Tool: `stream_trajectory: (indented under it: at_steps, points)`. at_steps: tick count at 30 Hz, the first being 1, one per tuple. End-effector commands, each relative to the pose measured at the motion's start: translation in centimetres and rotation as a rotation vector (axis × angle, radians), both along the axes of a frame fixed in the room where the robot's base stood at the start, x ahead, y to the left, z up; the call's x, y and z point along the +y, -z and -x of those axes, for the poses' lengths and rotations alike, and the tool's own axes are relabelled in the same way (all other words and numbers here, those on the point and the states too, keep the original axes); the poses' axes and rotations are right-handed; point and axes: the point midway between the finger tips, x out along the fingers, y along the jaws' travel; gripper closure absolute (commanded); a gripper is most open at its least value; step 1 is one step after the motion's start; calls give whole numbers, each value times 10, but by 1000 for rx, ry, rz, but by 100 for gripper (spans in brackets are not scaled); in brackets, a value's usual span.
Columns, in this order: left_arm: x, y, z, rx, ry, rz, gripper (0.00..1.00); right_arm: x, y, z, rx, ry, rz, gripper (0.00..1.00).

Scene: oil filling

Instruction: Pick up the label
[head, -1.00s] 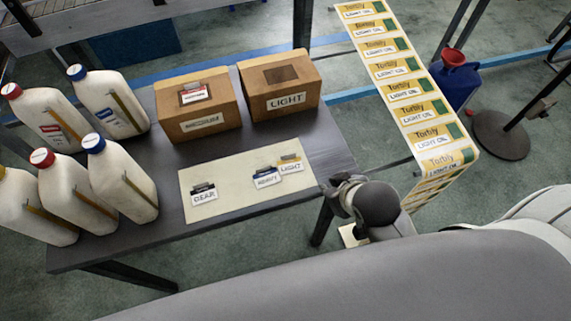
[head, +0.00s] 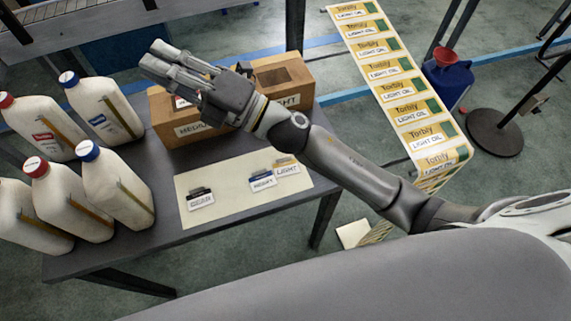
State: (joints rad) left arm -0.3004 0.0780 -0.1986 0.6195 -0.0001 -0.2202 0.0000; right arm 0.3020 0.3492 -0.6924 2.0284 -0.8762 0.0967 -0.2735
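Three small labels with clips lie on a cream sheet (head: 228,203) on the dark table: the GEAR label (head: 201,200) with a black clip, the HEAVY label (head: 263,181) with a blue clip, and the LIGHT label (head: 287,169) with a yellow clip. Another label, with a red mark, shows partly on the MEDIUM box, mostly behind my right gripper. My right gripper (head: 156,57) is above the MEDIUM box, its fingers extended to the upper left, apart and empty. It is away from the labels on the sheet. My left gripper is out of view.
The MEDIUM box (head: 165,128) and the LIGHT box (head: 296,84) stand at the table's back. Several white bottles (head: 118,190) crowd its left side.

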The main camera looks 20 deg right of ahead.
Motion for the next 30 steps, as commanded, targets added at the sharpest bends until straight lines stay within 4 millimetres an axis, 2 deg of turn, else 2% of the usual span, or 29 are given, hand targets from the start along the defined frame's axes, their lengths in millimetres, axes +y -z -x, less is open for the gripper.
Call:
stream_trajectory:
  at_steps: [1, 3, 5, 6, 8, 11, 14, 15, 17, 18, 21, 24, 27, 30]
  points:
    - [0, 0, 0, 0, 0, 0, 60, 19, 0, 12, -114, -73, 95, 87]
    - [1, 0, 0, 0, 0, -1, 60, 42, 10, 33, -270, -185, 235, 87]
    - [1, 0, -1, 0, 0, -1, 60, 56, 26, 50, -397, -282, 360, 87]
    - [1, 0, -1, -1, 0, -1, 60, 62, 40, 59, -474, -347, 449, 87]
    - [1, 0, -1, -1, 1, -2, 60, 65, 65, 69, -583, -445, 586, 87]
    - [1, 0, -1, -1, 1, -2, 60, 54, 113, 77, -739, -612, 827, 87]
    - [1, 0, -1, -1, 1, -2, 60, 21, 160, 71, -851, -785, 1084, 87]
    - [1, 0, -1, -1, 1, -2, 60, 2, 177, 64, -882, -854, 1190, 87]
    - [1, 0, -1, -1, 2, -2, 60, -32, 197, 52, -909, -956, 1348, 87]
    - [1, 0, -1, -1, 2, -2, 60, -55, 207, 44, -916, -1022, 1447, 87]
    - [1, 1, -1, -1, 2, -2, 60, -113, 219, 22, -896, -1162, 1665, 87]
    - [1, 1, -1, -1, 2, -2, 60, -159, 219, 7, -850, -1267, 1821, 87]
    - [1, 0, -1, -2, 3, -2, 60, -186, 215, -1, -810, -1329, 1908, 87]
    - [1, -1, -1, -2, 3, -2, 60, -197, 218, -2, -790, -1356, 1940, 87]
